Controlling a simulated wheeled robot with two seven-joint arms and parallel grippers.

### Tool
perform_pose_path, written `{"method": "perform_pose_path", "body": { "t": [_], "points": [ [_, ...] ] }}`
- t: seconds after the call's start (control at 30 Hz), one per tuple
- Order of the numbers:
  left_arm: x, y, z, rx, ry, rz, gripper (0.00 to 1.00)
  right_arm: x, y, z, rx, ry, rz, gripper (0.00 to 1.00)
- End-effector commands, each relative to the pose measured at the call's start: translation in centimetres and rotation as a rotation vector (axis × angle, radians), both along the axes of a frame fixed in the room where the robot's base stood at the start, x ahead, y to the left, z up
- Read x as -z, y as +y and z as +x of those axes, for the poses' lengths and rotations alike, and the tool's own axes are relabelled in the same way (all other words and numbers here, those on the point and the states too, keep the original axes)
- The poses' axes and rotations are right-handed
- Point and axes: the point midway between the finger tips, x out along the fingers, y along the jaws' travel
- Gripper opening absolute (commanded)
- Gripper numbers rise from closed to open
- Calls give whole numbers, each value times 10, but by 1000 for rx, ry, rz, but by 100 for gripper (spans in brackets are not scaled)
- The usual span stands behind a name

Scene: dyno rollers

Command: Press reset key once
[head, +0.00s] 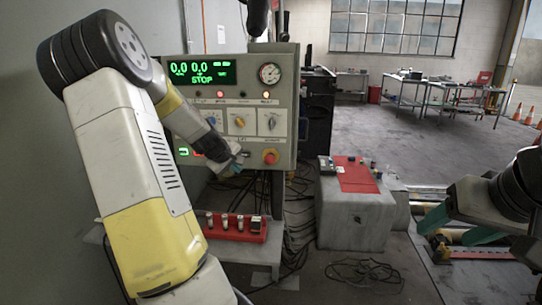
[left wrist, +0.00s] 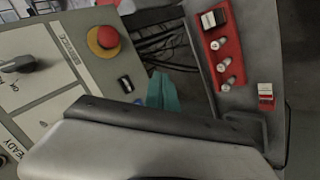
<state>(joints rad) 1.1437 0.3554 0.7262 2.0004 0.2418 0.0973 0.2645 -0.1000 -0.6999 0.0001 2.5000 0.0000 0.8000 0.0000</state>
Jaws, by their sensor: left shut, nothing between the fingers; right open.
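The grey control panel (head: 290,95) stands at the left, with a green lit display (head: 201,72) reading 0.0 0.0 and STOP. No key is readable as reset at this size. My left gripper (head: 236,168) is shut and empty at the panel's lower edge, left of the red stop button (head: 270,156). In the left wrist view its teal fingertips (left wrist: 163,92) are beside a small black switch (left wrist: 126,84) and below the stop button (left wrist: 106,40); contact cannot be told. My left forearm hides the panel's lower left. My right gripper (head: 460,230) is open and empty at the right.
A red holder (head: 232,229) with several small silver pieces sits on a shelf below the panel. A grey box (head: 350,218) with a red top stands right of it. Cables lie on the floor. Tables (head: 455,95) stand far back; the floor before them is clear.

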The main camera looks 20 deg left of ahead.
Motion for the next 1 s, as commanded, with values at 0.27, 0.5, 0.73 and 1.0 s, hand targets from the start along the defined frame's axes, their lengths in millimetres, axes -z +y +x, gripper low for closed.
{"method": "perform_pose_path", "body": {
  "t": [0.27,0.5,0.73,1.0],
  "points": [
    [0,-1,1,3,1,2,0,0,0,0,0,0,0,62],
    [0,2,21,7,0,2,0,0,0,0,0,0,0,62],
    [-1,10,54,6,-1,2,0,0,0,0,0,0,0,62],
    [0,18,80,4,1,2,0,0,0,0,0,0,0,62]
  ]
}}
